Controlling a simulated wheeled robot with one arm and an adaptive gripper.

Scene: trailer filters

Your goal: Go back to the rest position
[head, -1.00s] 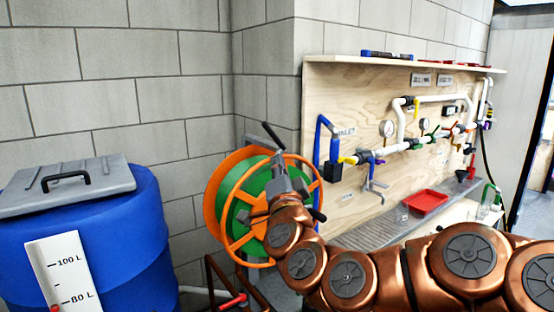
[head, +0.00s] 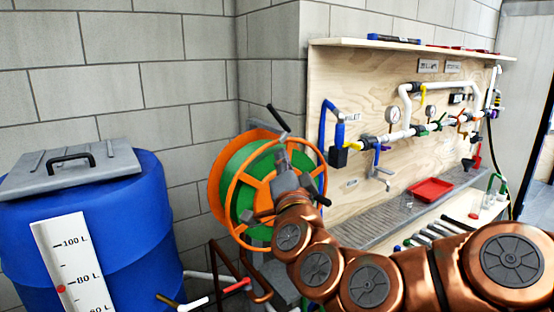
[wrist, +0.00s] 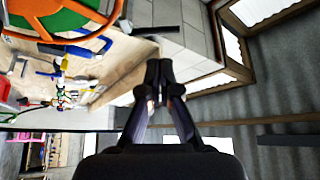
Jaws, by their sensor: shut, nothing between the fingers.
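In the wrist view my gripper (wrist: 165,92) is shut. Its two dark fingers meet at the tips, with nothing held between them. In the head view my copper arm reaches in from the lower right and ends in front of the orange and green hose reel (head: 236,185). The gripper itself is hard to make out there against the reel. In the wrist view the reel (wrist: 62,18) is at the upper left, apart from the fingertips.
A blue barrel (head: 135,215) with a grey lid (head: 110,172) stands left. A plywood panel (head: 345,95) with white pipes, gauges and valves is right of the reel. A red tray (head: 431,189) lies on the grey grated shelf (head: 385,226) below it. Grey block wall stands behind.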

